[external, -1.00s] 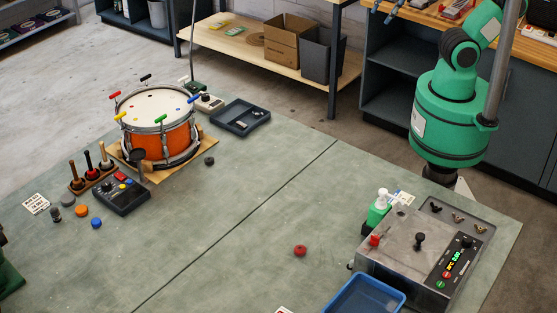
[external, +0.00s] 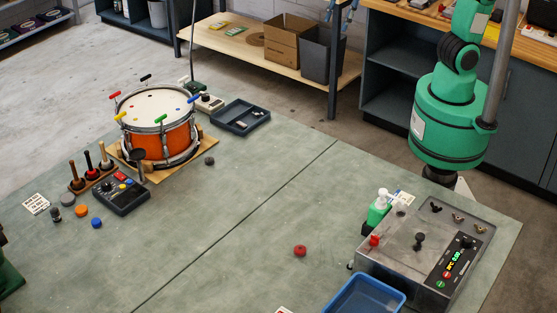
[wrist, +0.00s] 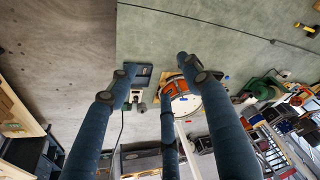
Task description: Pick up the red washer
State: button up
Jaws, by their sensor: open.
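The red washer (external: 300,250) lies flat on the grey-green bench top (external: 235,235), right of the dark seam line and left of the metal control box. I cannot make it out in the wrist view. My gripper (wrist: 157,78) shows its dark blue fingers spread apart with nothing between them. In the external view only the tips of blue fingers show at the top edge, high above and behind the bench, far from the washer.
A metal control box (external: 405,258), a green bottle (external: 379,207) and a blue bin (external: 364,297) stand right of the washer. An orange drum (external: 158,140), a dark tray (external: 240,117) and a button box (external: 121,197) are at the left. The middle of the bench is clear.

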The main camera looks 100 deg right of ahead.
jog(key=w+a+f+n+g, duration=0.1)
jog(key=w+a+f, duration=0.3)
jog(key=w+a, duration=0.65)
jog(key=n+g+h+b, duration=0.1)
jog(key=n+g+b, duration=0.2)
send_over(300, 249)
notch_tip(300, 249, down, 30)
jog(key=shift+r, duration=0.25)
jog(key=shift+f+b, duration=0.65)
jog(key=shift+f, duration=3.6)
